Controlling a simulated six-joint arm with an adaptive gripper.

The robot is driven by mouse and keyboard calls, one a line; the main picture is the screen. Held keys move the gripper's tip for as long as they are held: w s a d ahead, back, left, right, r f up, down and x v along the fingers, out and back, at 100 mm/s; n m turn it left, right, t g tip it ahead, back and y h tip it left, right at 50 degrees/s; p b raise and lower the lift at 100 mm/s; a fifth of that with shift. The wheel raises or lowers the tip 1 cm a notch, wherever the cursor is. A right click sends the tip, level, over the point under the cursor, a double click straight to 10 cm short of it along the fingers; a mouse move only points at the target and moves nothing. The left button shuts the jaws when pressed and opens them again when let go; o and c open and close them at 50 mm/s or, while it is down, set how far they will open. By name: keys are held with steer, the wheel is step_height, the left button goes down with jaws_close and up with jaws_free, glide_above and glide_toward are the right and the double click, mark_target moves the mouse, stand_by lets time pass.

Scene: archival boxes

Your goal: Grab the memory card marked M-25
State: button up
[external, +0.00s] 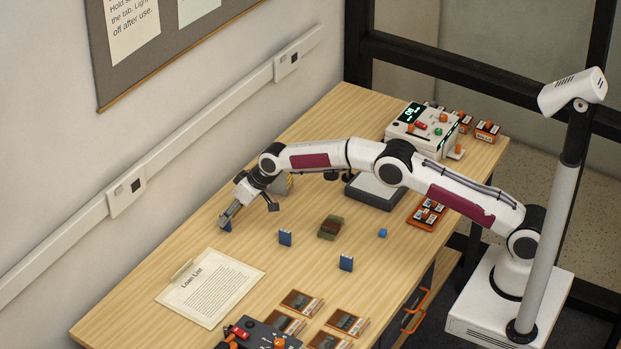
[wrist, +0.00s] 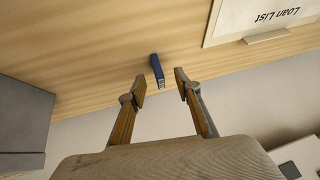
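Several small blue upright cards stand on the wooden table. One blue card (external: 227,226) is at the left, close to a fingertip of my gripper (external: 249,212) and partly hidden by it. Another blue card (external: 285,238) stands to its right, and a third blue card (external: 346,262) is further right and nearer the camera. No M-25 marking can be read on any of them. In the wrist view, one blue card (wrist: 157,70) is just beyond the gap between the fingertips of my gripper (wrist: 160,79). The fingers are apart and hold nothing.
The Loan List sheet (external: 212,290) lies at the left. A green and brown block (external: 331,227) and a small blue cube (external: 383,233) are mid-table. Orange-edged trays (external: 301,302) and a dark control box (external: 262,337) are in front. A white device (external: 412,140) stands at the back.

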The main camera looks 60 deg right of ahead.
mark_target(226, 230)
steer(key=shift+x, duration=1.5)
steer(key=shift+f, duration=0.1)
jaws_close()
